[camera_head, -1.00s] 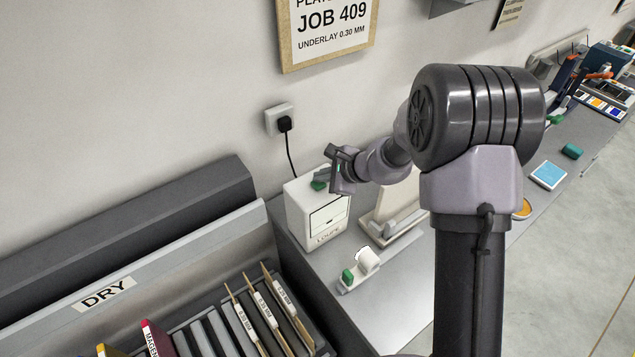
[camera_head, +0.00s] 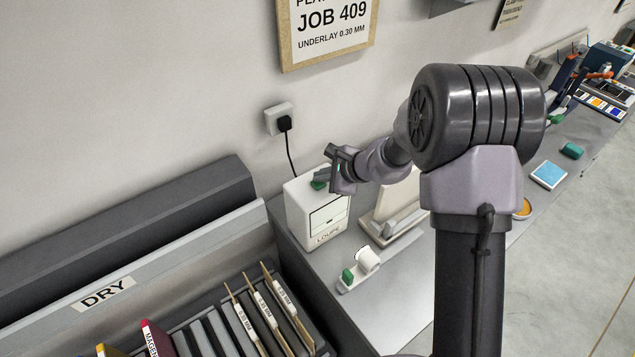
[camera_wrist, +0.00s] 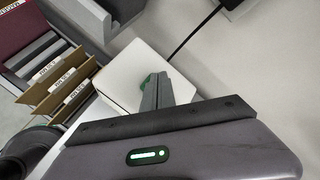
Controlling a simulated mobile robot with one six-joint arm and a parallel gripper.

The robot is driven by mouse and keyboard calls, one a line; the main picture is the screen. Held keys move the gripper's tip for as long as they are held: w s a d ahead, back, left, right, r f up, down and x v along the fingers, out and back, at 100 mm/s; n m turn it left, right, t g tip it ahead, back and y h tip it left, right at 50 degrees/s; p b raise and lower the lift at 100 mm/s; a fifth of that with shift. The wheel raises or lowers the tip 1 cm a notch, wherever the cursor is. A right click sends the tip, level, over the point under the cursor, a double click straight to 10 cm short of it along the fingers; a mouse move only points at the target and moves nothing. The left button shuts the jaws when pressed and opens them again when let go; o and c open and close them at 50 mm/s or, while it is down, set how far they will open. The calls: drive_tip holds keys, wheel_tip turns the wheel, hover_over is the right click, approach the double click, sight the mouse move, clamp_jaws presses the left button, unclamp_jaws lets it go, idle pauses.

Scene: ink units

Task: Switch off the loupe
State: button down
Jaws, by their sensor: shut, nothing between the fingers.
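The loupe (camera_head: 322,226) is a white box marked LOUPE, standing on the grey bench against the wall. A green switch (camera_head: 318,184) sits on its top, and it also shows in the wrist view (camera_wrist: 146,82). A black cord runs from behind the box up to a plug in the wall socket (camera_head: 280,119). My gripper (camera_head: 322,178) is shut and empty, with its fingertips right at the green switch, partly hiding it. In the wrist view the shut fingers (camera_wrist: 157,90) lie over the box top beside the switch. I cannot tell whether they touch it, or which way it is set.
A drying rack (camera_head: 105,292) with labelled folders stands at the left. In front of the box lies a small white device with a green part (camera_head: 348,275). A pale framed panel (camera_head: 392,218) stands to the right of the box. A blue pad (camera_head: 548,175) lies farther along the bench.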

sight(322, 184)
drive_tip(key=shift+f+b, duration=0.45)
drive_tip(key=shift+b, duration=0.05)
drive_tip(key=shift+r, duration=0.5)
wheel_tip(322, 184, up, 6)
drive_tip(key=p, duration=0.4)
drive_tip(key=shift+r, duration=0.1)
